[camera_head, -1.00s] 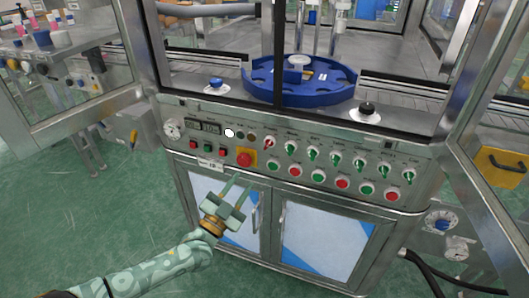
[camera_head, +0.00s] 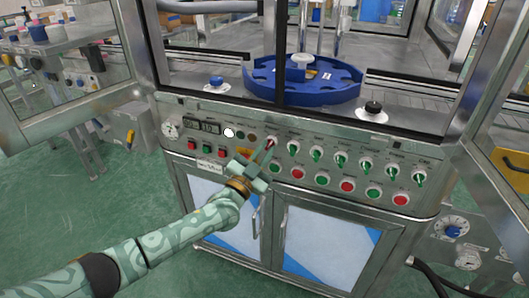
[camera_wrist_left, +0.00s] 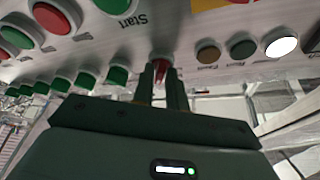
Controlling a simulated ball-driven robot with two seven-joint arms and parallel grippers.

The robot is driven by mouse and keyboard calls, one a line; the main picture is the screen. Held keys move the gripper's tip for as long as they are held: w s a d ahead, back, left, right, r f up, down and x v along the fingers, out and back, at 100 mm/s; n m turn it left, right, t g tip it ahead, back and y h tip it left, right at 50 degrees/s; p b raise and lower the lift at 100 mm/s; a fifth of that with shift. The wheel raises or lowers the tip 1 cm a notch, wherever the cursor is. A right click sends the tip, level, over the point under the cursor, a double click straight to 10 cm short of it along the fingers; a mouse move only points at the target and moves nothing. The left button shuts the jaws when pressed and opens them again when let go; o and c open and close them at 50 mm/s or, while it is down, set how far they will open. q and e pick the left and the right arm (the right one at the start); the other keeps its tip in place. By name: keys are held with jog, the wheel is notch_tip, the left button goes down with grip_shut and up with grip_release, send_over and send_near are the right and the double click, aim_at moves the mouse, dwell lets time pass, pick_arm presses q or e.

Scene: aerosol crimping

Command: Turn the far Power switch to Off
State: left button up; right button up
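The switch with the red handle (camera_head: 271,141) is the leftmost of the upper row of selector switches on the machine's front panel (camera_head: 330,140). Its label is not legible. My left gripper (camera_head: 264,150) reaches up to it from below left. In the left wrist view the red handle (camera_wrist_left: 161,70) shows between my two close-set fingertips (camera_wrist_left: 163,78), one on each side. The fingers look shut on it, and they hide part of it. The handle's exact angle cannot be read. My right gripper is not in view.
Green-handled switches (camera_head: 316,154) continue to the right, with green and red push buttons (camera_head: 347,186) below. The yellow emergency-stop plate (camera_head: 242,153), partly hidden by my gripper, is close on the left. Open glass doors stand at both sides. A blue rotary table (camera_head: 305,82) is behind.

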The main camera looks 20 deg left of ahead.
pick_arm(q)
grip_shut()
jog(key=shift+n+y, duration=0.3)
jog(key=shift+n, duration=0.2)
jog(key=shift+d+f+n+y+p, duration=0.15)
jog(key=shift+n+y+p, duration=0.35)
jog(key=shift+n+y, duration=1.6)
jog(key=shift+d+r+n+y+p, duration=0.15)
jog(key=shift+n+y+p, duration=0.5)
jog(key=shift+n, duration=2.7)
jog(key=shift+d+f+n+y+p, duration=0.15)
jog(key=shift+n+y+p, duration=0.25)
jog(key=shift+n+y, duration=1.7)
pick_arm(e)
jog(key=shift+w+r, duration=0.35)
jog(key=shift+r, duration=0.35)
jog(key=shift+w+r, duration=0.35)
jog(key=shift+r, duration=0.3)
pick_arm(q)
jog(key=shift+n+h, duration=0.65)
jog(key=shift+n, duration=0.2)
jog(key=shift+o, duration=2.4)
grip_release()
